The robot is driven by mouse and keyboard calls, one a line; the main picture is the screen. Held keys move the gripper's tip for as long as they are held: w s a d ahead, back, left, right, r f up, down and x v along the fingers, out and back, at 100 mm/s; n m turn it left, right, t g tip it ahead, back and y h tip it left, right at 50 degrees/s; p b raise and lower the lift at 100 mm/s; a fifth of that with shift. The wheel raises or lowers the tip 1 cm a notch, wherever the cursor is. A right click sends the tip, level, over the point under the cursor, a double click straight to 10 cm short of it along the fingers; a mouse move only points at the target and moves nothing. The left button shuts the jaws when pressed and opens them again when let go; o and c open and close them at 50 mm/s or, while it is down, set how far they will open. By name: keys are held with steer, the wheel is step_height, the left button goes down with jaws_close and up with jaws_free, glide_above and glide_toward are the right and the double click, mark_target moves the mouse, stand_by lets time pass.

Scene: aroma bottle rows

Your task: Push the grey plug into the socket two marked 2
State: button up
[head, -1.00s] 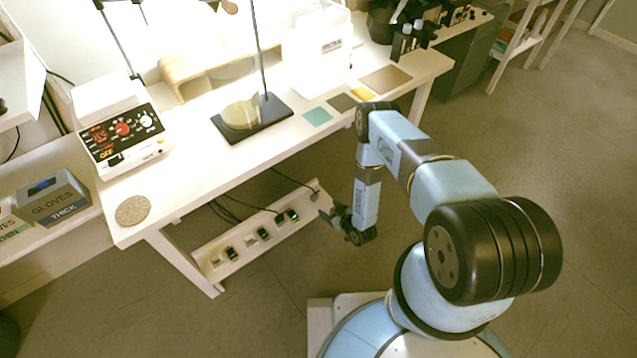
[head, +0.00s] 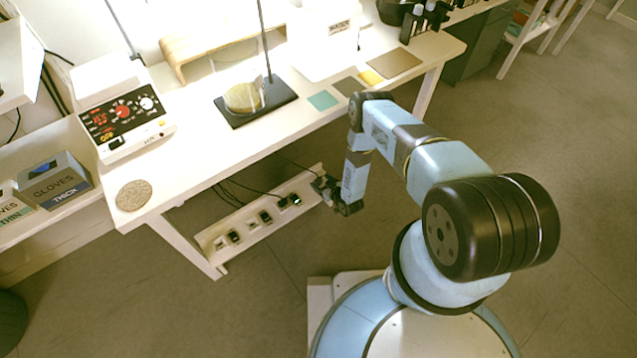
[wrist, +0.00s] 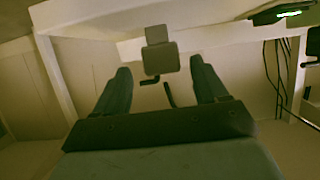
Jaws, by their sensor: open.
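A grey plug (wrist: 161,57) shows in the wrist view, beyond and between the fingers, against a pale strip. A short dark cord piece hangs below it. My gripper (wrist: 160,68) is open, with one finger on each side of the plug and a gap to each; I cannot tell how far ahead it is. In the head view my gripper (head: 322,187) is at the right end of the white socket strip (head: 250,228) under the table, and the grey plug is not clear there. The number markings on the sockets are too small to read.
Dark plugs (head: 265,217) with cords sit along the strip; one with a green light (wrist: 288,14) shows at the wrist view's upper right. Black cords (wrist: 282,75) hang on the right there. The white table (head: 205,165) overhangs the strip. The floor in front is clear.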

mark_target(317, 179)
steer(key=shift+x, duration=2.35)
steer(key=shift+s+a+f, duration=0.1)
steer(key=shift+s+a, duration=0.05)
steer(key=c, duration=1.1)
steer(key=shift+c, duration=0.2)
